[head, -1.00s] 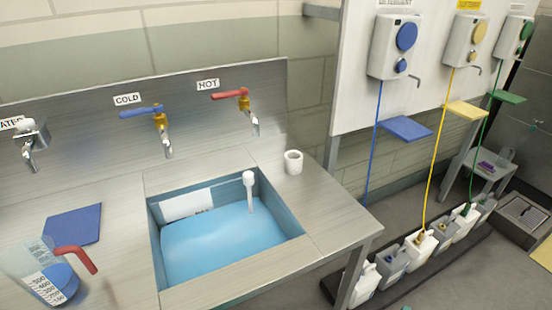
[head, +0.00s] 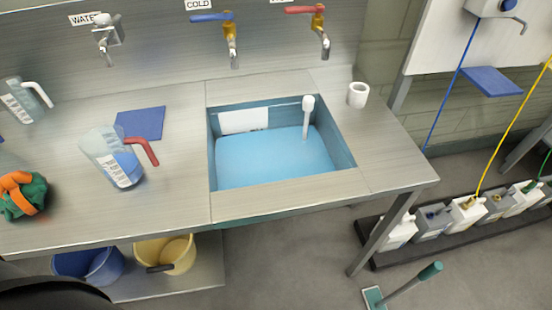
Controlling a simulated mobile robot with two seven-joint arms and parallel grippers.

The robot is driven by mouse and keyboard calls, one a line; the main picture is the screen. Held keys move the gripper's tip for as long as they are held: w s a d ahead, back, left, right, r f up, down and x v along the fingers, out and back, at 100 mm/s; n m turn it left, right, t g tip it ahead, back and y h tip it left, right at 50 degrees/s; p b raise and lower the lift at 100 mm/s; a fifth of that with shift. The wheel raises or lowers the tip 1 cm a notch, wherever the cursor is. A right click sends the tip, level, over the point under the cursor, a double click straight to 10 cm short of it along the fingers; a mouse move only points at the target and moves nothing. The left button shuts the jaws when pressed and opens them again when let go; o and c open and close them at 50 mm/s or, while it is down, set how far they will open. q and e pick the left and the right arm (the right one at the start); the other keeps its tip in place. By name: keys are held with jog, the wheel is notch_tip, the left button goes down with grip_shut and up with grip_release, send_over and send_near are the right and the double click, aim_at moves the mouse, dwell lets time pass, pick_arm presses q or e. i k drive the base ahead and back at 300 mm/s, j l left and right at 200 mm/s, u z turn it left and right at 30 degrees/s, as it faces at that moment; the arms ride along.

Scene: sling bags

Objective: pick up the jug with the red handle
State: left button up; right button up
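The jug with the red handle (head: 112,160) stands upright on the steel counter, left of the sink. It is clear with a white scale label, looks to hold some blue liquid, and its red handle (head: 141,149) points right. A second clear jug with a white handle (head: 24,101) stands farther left at the back. Neither of my grippers is in view.
A blue mat (head: 141,123) lies behind the red-handled jug. A green cloth with an orange band (head: 21,195) lies at left. The sink (head: 350,163) holds blue water. A white cup (head: 358,94) stands right of it. Buckets (head: 88,265) stand below.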

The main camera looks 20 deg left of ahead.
aim_at(108, 147)
jog(key=u, duration=1.9)
